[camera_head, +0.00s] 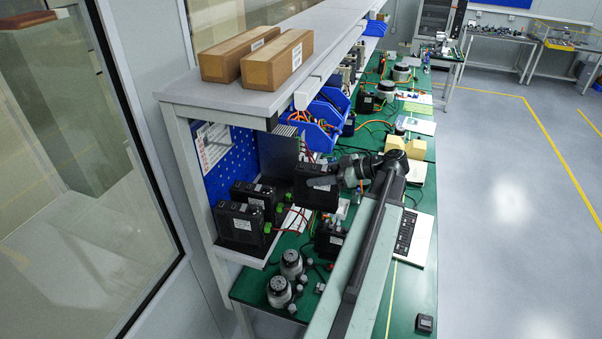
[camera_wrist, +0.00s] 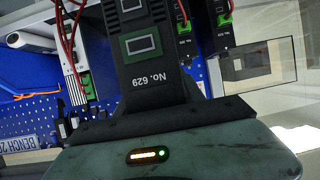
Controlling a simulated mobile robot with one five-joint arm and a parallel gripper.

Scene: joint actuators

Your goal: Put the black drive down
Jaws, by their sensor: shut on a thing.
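My gripper (camera_head: 322,181) is shut on a black drive (camera_head: 311,197), reaching in from the right at the shelf side of the bench. In the wrist view the held drive (camera_wrist: 140,65) shows its face with the mark "No. 629" and a small display, just beyond my palm. The fingertips are hard to make out there.
Another black unit (camera_head: 329,239) and two round grey actuators (camera_head: 280,291) stand on the green bench below. A finned grey unit (camera_head: 278,153) and blue bins (camera_head: 325,112) are behind. The shelf (camera_head: 270,75) with two boxes overhangs. A keyboard-like panel (camera_head: 408,232) lies right of my arm.

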